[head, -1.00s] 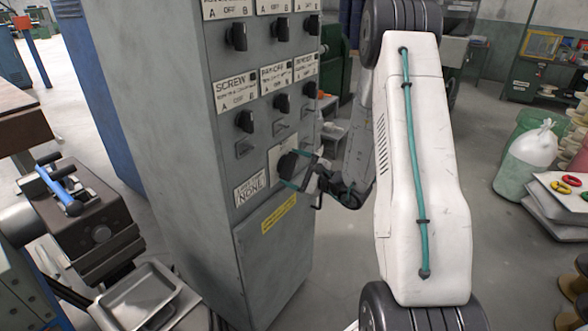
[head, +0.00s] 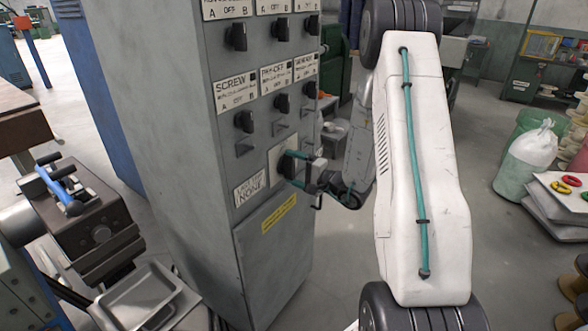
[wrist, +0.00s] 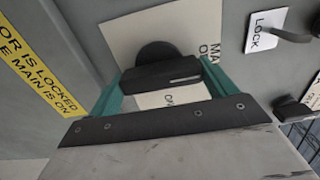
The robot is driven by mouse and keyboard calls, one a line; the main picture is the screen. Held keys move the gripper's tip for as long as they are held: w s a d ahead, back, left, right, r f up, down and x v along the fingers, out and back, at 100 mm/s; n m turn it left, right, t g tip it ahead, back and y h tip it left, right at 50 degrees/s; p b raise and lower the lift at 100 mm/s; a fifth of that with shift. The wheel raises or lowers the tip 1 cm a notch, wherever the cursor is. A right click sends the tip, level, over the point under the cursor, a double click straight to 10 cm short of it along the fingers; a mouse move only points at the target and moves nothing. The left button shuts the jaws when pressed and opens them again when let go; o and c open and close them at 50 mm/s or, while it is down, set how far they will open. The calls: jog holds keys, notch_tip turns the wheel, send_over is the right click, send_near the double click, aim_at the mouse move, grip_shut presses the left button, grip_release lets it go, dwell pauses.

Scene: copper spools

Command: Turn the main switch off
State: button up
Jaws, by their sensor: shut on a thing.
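The main switch is a black rotary knob on a pale plate low on the front of the grey cabinet; the knob (head: 287,166) shows partly behind my gripper in the head view. In the wrist view the knob's bar (wrist: 160,74) lies nearly level across the picture. My gripper (head: 293,170) has teal fingers, one at each end of the bar, and is shut on it. The fingers also show in the wrist view (wrist: 161,84). The plate (wrist: 125,32) looks tilted there, with its lettering partly cut off by the knob and fingers.
Several other black knobs, such as the SCREW knob (head: 244,121), sit above on the cabinet (head: 165,150). A yellow label (head: 279,213) lies below the switch. A lock lever (wrist: 285,33) is close by at upper right in the wrist view. Open floor lies right of the cabinet.

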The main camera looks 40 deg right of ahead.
dwell(0.5)
jog(key=o, duration=0.9)
jog(key=shift+d, duration=0.1)
jog(key=shift+c, duration=0.2)
jog(key=v, duration=0.7)
jog(key=shift+s, duration=0.4)
jog(key=shift+d, duration=0.15)
